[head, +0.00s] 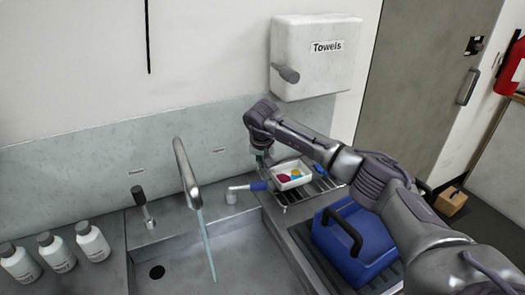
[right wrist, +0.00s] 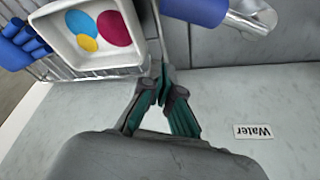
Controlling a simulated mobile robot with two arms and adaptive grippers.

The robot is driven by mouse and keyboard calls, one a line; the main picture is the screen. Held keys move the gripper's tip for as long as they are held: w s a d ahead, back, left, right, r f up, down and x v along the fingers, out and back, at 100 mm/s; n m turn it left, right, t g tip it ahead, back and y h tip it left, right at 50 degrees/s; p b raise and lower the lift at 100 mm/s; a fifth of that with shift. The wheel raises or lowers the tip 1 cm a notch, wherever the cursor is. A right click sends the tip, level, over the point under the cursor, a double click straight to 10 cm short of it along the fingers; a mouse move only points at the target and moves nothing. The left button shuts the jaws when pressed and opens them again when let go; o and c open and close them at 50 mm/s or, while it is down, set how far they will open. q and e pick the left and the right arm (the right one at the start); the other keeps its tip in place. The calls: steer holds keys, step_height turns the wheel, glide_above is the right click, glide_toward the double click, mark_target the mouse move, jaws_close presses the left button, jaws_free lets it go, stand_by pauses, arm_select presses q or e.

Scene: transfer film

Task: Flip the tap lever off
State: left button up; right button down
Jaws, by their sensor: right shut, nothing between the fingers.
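The curved metal tap (head: 184,165) stands over the sink with a stream of water running from its spout. A lever with a blue handle (head: 252,186) on a short metal base (head: 231,197) lies sideways to the right of the tap. In the right wrist view the blue lever (right wrist: 195,10) shows at the top, its metal end to the right. My right gripper (head: 262,160) is shut and empty, near the backsplash behind the lever. Its fingertips (right wrist: 161,78) appear apart from the lever. My left gripper is not in view.
A white tray (head: 304,178) with coloured discs sits on a wire rack right of the lever. A blue box (head: 355,250) stands below my right arm. A dark-handled lever (head: 141,201) and white bottles (head: 92,241) are at left. A Water label (right wrist: 253,131) marks the backsplash.

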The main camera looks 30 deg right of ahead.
mark_target(249, 186)
steer(key=s+a+f+p, duration=0.1)
steer(key=s+f+p, duration=0.1)
steer(key=s, duration=0.1)
steer(key=shift+a+f+p, duration=0.1)
steer(key=shift+a+p, duration=0.25)
steer(key=shift+a, duration=0.05)
steer(key=shift+w, duration=0.1)
